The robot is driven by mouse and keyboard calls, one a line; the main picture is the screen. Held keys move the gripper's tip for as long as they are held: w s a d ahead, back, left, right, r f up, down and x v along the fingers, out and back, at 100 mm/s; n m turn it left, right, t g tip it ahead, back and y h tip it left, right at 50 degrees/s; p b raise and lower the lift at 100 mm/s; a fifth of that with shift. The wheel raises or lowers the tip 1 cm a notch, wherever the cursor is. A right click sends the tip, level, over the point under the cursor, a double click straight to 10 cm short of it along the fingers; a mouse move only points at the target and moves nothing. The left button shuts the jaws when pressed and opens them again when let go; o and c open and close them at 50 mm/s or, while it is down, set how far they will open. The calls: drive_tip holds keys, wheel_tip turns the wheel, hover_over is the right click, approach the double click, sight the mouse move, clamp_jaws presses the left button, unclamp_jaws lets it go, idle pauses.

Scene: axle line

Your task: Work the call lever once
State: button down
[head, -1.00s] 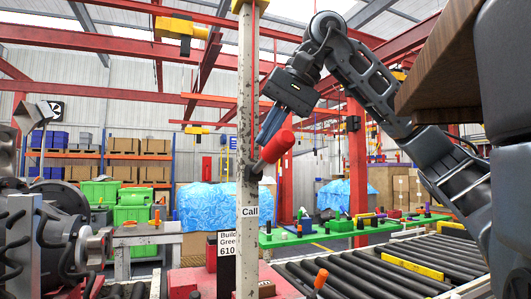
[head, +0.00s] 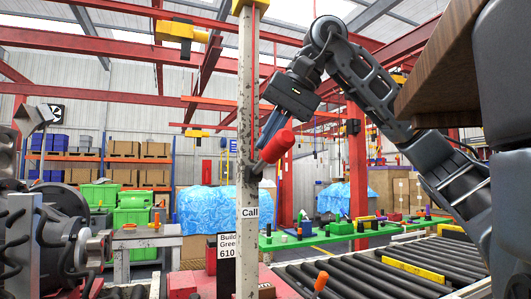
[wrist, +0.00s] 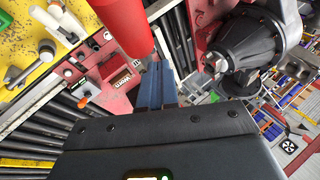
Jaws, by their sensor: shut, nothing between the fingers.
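The call lever has a red cylindrical handle (head: 277,146) on a dark pivot at the side of a worn pale post (head: 246,110). The handle slants up and to the right. A white "Call" label (head: 249,212) is on the post below it. My gripper (head: 262,140) comes down from the upper right, its blue fingers shut and empty at the handle's upper left side. The handle hides part of the fingers, and I cannot tell whether they touch it. In the wrist view, the red handle (wrist: 124,26) is beside the fingers (wrist: 156,86), at upper left.
A roller conveyor (head: 350,280) runs low on the right. A green rail (head: 340,236) with small parts lies behind it. Dark machinery (head: 55,235) stands at left. A brown wooden panel (head: 440,75) is close at upper right.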

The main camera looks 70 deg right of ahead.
sight(271, 151)
drive_tip(key=shift+s+a+f+b, duration=0.2)
drive_tip(key=shift+f+b, duration=0.5)
drive_tip(key=shift+f, duration=0.1)
drive_tip(key=shift+s+a+f+b, duration=0.2)
drive_tip(key=shift+f+b, duration=0.45)
drive_tip(key=shift+f, duration=0.15)
idle(1.6)
drive_tip(key=shift+r, duration=0.1)
idle(0.4)
drive_tip(key=shift+w+d+r+p, duration=0.2)
drive_tip(key=shift+r+p, duration=0.45)
drive_tip(key=shift+r, duration=0.1)
drive_tip(key=shift+w+d+r+p, duration=0.2)
drive_tip(key=shift+r+p, duration=0.5)
drive_tip(key=shift+r, duration=0.1)
drive_tip(key=shift+w+d+r+p, duration=0.2)
drive_tip(key=shift+r+p, duration=0.45)
drive_tip(key=shift+r, duration=0.1)
drive_tip(key=shift+w+d+r+p, duration=0.2)
drive_tip(key=shift+r+p, duration=0.45)
drive_tip(key=shift+r, duration=0.15)
drive_tip(key=shift+w+d+r+p, duration=0.15)
drive_tip(key=shift+d+r+p, duration=0.1)
drive_tip(key=shift+r+p, duration=0.45)
drive_tip(key=shift+w+d+r+p, duration=0.2)
drive_tip(key=shift+r+p, duration=0.4)
drive_tip(key=shift+r, duration=0.25)
